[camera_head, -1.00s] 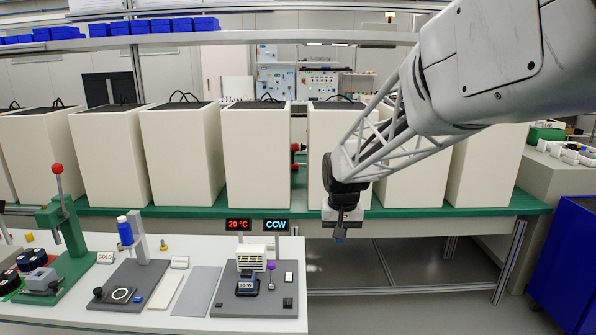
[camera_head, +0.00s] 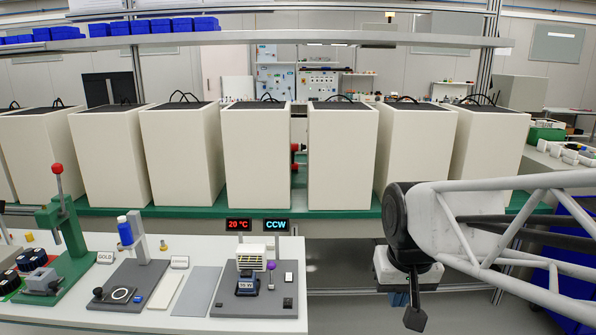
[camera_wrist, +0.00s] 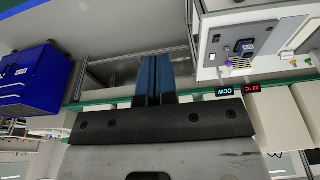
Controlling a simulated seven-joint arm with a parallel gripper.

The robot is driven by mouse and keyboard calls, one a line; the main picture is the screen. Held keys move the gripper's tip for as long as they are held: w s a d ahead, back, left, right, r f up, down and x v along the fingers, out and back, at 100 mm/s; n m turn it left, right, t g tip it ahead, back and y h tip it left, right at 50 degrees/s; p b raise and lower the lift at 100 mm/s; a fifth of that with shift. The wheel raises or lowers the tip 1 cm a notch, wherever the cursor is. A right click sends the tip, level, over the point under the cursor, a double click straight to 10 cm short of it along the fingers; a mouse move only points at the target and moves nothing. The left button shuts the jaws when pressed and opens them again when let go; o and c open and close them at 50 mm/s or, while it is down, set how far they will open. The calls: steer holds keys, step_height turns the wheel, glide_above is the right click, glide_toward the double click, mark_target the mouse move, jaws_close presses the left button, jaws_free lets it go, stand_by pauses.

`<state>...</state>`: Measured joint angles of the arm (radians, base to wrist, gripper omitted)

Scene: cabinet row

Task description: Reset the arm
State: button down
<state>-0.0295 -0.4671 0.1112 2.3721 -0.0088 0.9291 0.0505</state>
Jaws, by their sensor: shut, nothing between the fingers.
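My arm is at the lower right of the head view, its white lattice link running in from the right edge. My gripper (camera_head: 401,298) hangs below the dark wrist joint, to the right of the white bench and clear of it. In the wrist view, the gripper's two blue fingers (camera_wrist: 154,80) lie together with nothing between them. Part of the gripper is hidden by my wrist in the head view.
Cream cabinets (camera_head: 342,155) stand in a row behind on a green-edged table. A blue cabinet (camera_wrist: 35,77) shows in the wrist view.

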steer(key=s+d+f, duration=0.1)
steer(key=s+f, duration=0.1)
steer(key=s, duration=0.8)
steer(key=shift+d, duration=0.2)
steer(key=shift+w, duration=0.15)
steer(key=w+a+n, duration=0.3)
steer(key=w, duration=0.7)
steer(key=w+a+n, duration=0.2)
steer(key=w+n, duration=0.1)
steer(key=w, duration=0.8)
steer(key=w+a+n, duration=0.3)
steer(key=w, duration=0.7)
steer(key=w+a+f+n, duration=0.3)
steer(key=w+f, duration=0.3)
steer(key=w, duration=0.3)
steer(key=w+a+f+n, duration=0.3)
steer(key=w+a+f, duration=0.3)
steer(key=w, duration=0.3)
steer(key=w+a+f+n, duration=0.3)
steer(key=w+a+f, duration=0.1)
steer(key=w+f, duration=0.3)
steer(key=shift+w+a+f+g, duration=0.35)
steer(key=shift+w+g, duration=0.05)
steer(key=shift+w, duration=0.5)
